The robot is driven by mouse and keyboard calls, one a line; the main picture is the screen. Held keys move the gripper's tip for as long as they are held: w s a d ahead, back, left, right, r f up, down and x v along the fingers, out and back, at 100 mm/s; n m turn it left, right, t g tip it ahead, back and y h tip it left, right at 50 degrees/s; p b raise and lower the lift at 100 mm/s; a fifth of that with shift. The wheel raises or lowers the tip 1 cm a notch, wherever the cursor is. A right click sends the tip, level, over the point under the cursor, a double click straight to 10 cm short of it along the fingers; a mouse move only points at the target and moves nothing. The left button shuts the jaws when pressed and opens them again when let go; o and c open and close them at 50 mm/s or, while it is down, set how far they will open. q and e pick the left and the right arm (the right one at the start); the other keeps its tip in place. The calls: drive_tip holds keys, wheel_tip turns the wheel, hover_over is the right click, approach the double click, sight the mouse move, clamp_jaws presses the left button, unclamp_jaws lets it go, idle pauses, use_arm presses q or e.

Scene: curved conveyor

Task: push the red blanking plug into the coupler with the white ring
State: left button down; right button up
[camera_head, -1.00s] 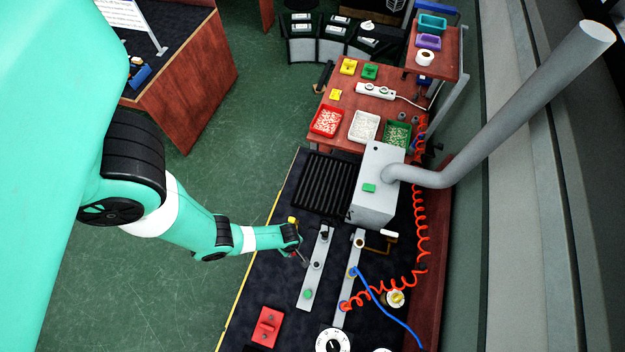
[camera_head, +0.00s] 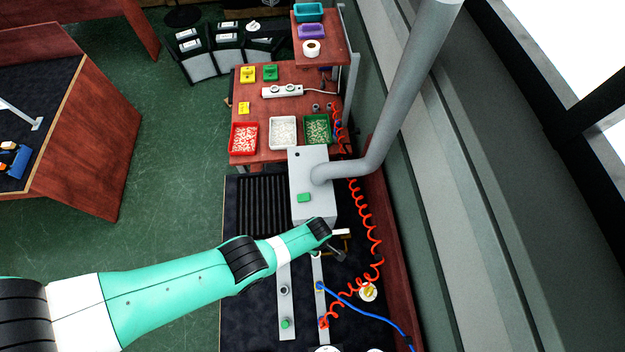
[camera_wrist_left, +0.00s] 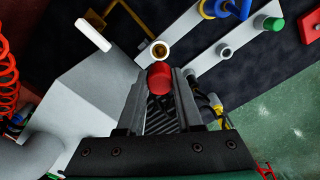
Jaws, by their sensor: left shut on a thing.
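My left gripper (camera_head: 340,255) hangs over the right-hand grey rail on the dark bench. In the left wrist view its fingers (camera_wrist_left: 161,84) are shut on the red blanking plug (camera_wrist_left: 159,76), whose rounded red end shows between the tips. The coupler with the white ring (camera_wrist_left: 160,50) is a pale ring around a brass-coloured bore, just beyond the plug in that view. The plug looks close to it and is not seated in it; whether they touch cannot be told. In the head view the plug is not clearly visible. My right gripper is not in view.
A grey box (camera_head: 313,191) with a pipe stands behind the rail. A blue hose (camera_head: 362,313) and coiled red hose (camera_head: 371,225) lie to the right. The parallel left rail carries a grey fitting (camera_head: 283,290) and green plug (camera_head: 285,323). A white bar (camera_wrist_left: 93,34) stands near the coupler.

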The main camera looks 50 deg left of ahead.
use_arm(q)
wheel_tip(320, 180, down, 6)
drive_tip(key=b, duration=0.5)
drive_tip(key=shift+r+b, duration=0.1)
drive_tip(key=shift+b, duration=0.3)
drive_tip(key=shift+f+b, duration=2)
idle(0.6)
drive_tip(key=shift+c, duration=2.4)
unclamp_jaws()
drive_tip(key=shift+r, duration=0.1)
